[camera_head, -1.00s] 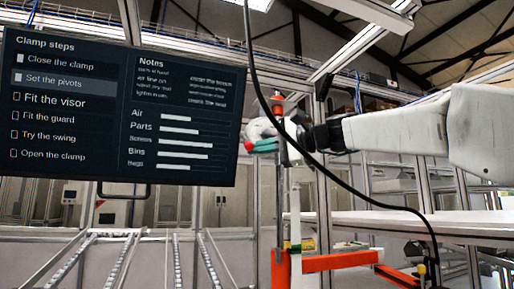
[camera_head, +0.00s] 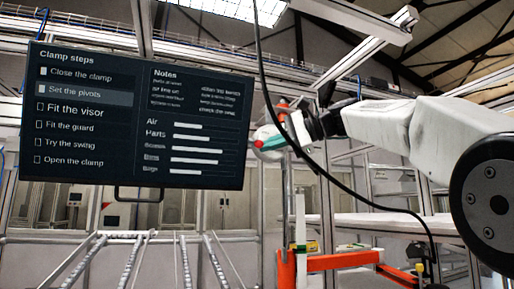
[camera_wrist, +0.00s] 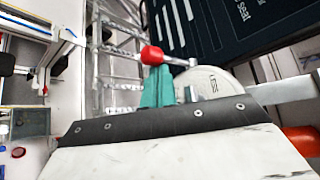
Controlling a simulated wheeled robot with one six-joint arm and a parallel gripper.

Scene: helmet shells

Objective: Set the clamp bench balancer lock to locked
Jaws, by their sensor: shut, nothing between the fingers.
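The balancer is a pale round drum (camera_wrist: 212,84), partly hidden behind my gripper's body in the wrist view. A short metal lever (camera_wrist: 178,61) runs from its side to a red ball knob (camera_wrist: 152,55); this looks like the balancer lock. The fingers also show in the head view (camera_head: 272,143). No lock marking is readable.
A dark screen (camera_head: 137,115) listing clamp steps hangs left of the balancer. An orange frame (camera_head: 330,262) stands below. Metal rails (camera_head: 130,262) lie at lower left.

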